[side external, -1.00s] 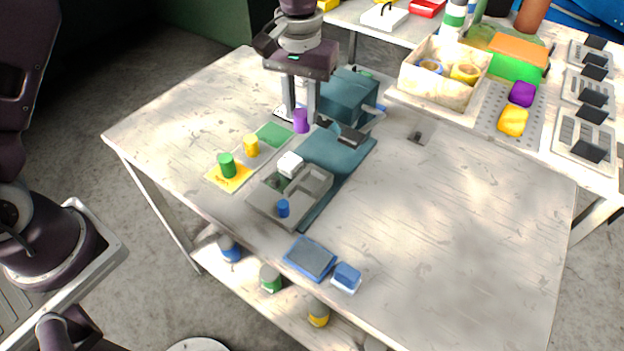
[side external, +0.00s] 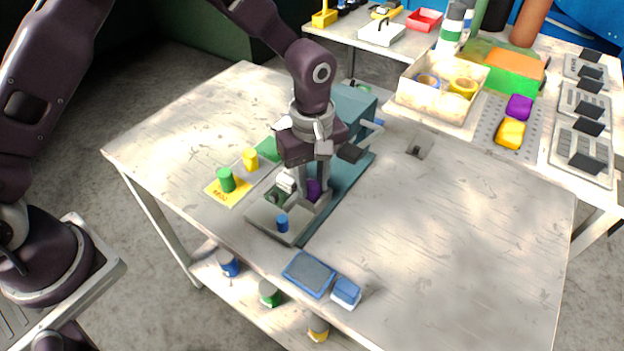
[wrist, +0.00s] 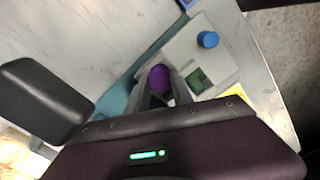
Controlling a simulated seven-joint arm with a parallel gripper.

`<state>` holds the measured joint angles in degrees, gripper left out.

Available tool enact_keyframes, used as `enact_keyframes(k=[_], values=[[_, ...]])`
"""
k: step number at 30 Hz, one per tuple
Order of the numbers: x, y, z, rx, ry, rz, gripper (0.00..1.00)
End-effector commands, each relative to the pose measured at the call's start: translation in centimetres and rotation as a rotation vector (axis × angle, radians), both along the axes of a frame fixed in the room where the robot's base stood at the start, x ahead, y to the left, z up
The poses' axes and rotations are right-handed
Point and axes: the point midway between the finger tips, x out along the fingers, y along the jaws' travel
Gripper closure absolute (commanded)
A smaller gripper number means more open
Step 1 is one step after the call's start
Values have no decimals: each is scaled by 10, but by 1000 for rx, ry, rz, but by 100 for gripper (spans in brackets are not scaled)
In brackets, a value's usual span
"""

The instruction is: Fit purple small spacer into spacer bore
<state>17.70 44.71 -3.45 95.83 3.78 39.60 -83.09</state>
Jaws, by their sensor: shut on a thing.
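The purple small spacer (side external: 313,188) is a short cylinder. My gripper (side external: 311,190) is shut on it, over the right rear part of the grey fixture block (side external: 262,220). The spacer also shows between the fingers in the wrist view (wrist: 160,77). I cannot tell whether it touches the block. The spacer bore cannot be made out under the fingers. A blue cylinder (side external: 282,223) stands at the front of the block, also seen in the wrist view (wrist: 208,39). A white block (side external: 285,182) is beside my gripper on the left, partly hidden.
Green (side external: 227,180) and yellow (side external: 250,158) cylinders stand on coloured pads at left. A teal machine body (side external: 352,103) with a lever stands behind. A blue-edged pad (side external: 309,273) and a blue block (side external: 346,291) lie at the front.

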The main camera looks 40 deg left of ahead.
Motion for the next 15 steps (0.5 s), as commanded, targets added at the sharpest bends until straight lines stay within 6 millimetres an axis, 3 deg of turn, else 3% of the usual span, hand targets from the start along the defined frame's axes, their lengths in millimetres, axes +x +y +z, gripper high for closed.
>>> enact_keyframes(k=[8,9,11,15], values=[[0,0,-2,0,0,-1,100],[0,0,-2,0,0,-1,64],[0,0,-2,0,0,-1,53],[0,0,-2,0,0,-1,50]])
